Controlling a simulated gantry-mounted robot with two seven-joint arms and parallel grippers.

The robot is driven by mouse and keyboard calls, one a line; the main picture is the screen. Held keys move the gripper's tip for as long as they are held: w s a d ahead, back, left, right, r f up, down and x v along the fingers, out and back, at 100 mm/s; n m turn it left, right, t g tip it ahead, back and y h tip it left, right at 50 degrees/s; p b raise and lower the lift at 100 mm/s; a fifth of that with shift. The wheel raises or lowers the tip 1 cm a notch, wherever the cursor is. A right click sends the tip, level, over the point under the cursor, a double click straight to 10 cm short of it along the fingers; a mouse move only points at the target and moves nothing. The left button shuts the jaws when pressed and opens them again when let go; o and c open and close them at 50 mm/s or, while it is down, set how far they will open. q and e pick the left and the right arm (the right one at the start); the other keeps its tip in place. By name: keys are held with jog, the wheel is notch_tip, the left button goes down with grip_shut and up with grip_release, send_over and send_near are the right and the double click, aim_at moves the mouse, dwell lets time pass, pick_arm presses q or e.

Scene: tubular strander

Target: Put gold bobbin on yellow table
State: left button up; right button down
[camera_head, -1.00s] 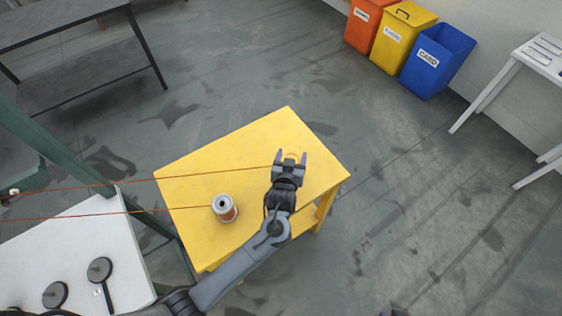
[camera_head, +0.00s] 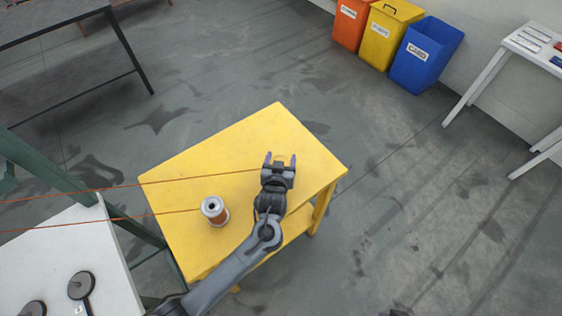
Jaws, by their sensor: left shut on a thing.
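The yellow table (camera_head: 235,150) stands in the middle of the view. My left gripper (camera_head: 280,161) is over the right half of its top, shut on a gold-coloured thing (camera_head: 281,158), which I take for the gold bobbin. Only a small edge of it shows between the fingertips; the fingers and wrist hide the rest. I cannot tell whether it touches the tabletop. A silver-flanged bobbin with copper-coloured winding (camera_head: 214,211) stands upright on the table, left of the gripper and apart from it. My right gripper is out of view.
Two thin copper-coloured wires run from the left edge over the table. A white table (camera_head: 70,250) with dark round-headed items is at lower left, beside green frame posts (camera_head: 135,226). Orange, yellow and blue bins (camera_head: 428,60) stand at the back right.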

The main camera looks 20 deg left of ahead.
pick_arm(q)
jog(key=shift+r, duration=0.1)
jog(key=o, duration=1.7)
jog(key=shift+f, duration=0.2)
jog(key=shift+c, duration=0.2)
jog(key=shift+r, duration=0.1)
